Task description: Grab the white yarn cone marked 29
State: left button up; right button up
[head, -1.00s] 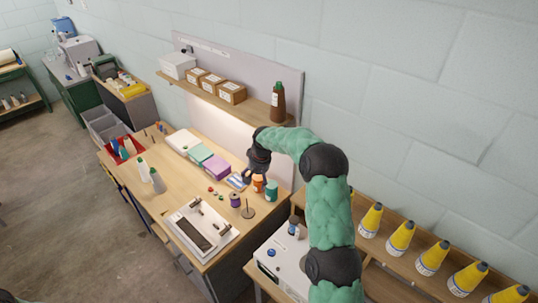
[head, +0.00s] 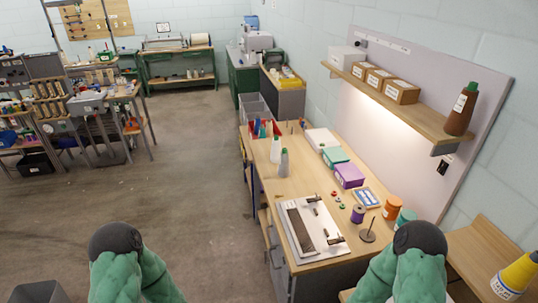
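I cannot make out a white yarn cone marked 29 for certain. A yellow cone with a white label (head: 514,279) stands at the lower right edge, partly cut off; its label is too small to read. A white bottle-like item with a green top (head: 275,151) stands on the workbench (head: 262,188), and a grey one (head: 284,163) stands beside it. Only parts of my two arms show at the bottom; neither gripper is in view.
The workbench holds a metal-framed device (head: 309,232), a purple spool (head: 357,214), an orange spool (head: 393,207) and coloured boxes. The shelf (head: 400,103) carries several cartons. Open floor (head: 190,190) lies left of the bench. Racks and tables stand far left.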

aim_at(276, 146)
jog(key=i+j+u, duration=0.35)
jog(key=i, duration=0.5)
jog(key=i+u, duration=0.35)
jog(key=i, duration=0.5)
